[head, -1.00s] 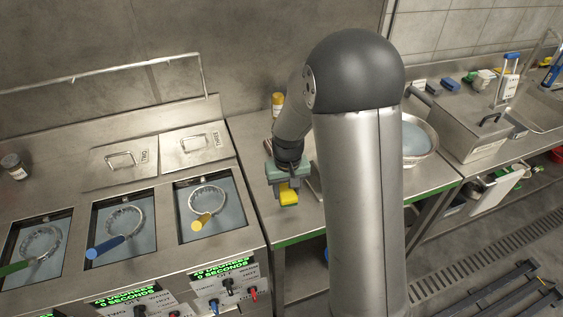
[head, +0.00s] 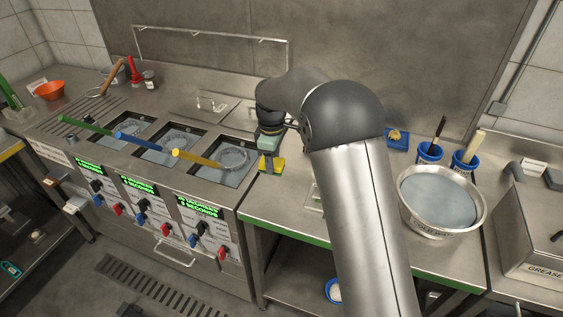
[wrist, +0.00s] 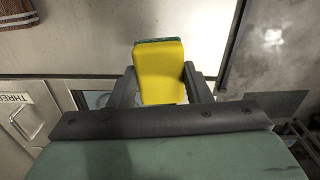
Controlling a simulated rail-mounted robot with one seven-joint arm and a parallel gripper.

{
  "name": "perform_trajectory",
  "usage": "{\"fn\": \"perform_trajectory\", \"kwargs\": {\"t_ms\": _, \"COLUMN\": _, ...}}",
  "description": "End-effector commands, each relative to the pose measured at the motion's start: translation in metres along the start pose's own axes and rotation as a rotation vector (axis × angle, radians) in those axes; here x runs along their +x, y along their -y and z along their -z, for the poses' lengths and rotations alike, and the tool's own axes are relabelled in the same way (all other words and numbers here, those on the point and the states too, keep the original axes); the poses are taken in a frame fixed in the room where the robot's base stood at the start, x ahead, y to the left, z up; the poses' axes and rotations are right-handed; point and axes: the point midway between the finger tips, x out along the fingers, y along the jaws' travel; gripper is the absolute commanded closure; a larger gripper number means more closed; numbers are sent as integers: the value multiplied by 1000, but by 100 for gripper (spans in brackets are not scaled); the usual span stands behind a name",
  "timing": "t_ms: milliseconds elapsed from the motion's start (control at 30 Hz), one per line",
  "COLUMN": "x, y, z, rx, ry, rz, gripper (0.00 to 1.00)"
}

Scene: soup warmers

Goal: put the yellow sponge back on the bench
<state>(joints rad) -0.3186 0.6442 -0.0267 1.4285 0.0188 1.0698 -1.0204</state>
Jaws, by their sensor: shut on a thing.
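The yellow sponge (head: 273,166) is held by my gripper (head: 271,153) above the left end of the steel bench (head: 285,209), close beside the right-hand soup warmer. In the wrist view the yellow sponge (wrist: 160,75), with a dark green layer along its far edge, sits between the two dark fingers of my gripper (wrist: 160,82). The fingers press on its left and right sides. My arm hides the middle of the bench in the head view, and the gap under the sponge cannot be judged.
The warmers (head: 160,140) with coloured-handled baskets stand to the left. On the bench are a blue tray (head: 397,141) with a yellow item, two blue pots (head: 429,153) with handles, and a large steel bowl (head: 440,200). Bare bench lies right of the warmers.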

Motion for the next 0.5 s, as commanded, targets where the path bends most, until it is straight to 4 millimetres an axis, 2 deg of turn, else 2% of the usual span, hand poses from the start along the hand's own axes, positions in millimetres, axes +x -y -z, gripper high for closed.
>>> {"fn": "perform_trajectory", "kwargs": {"t_ms": 300, "x": 0, "y": 0, "z": -3, "rx": 5, "ry": -1, "rz": 0, "gripper": 92}}
{"fn": "perform_trajectory", "kwargs": {"t_ms": 500, "x": 9, "y": 0, "z": -3, "rx": 5, "ry": 0, "rz": 0, "gripper": 92}}
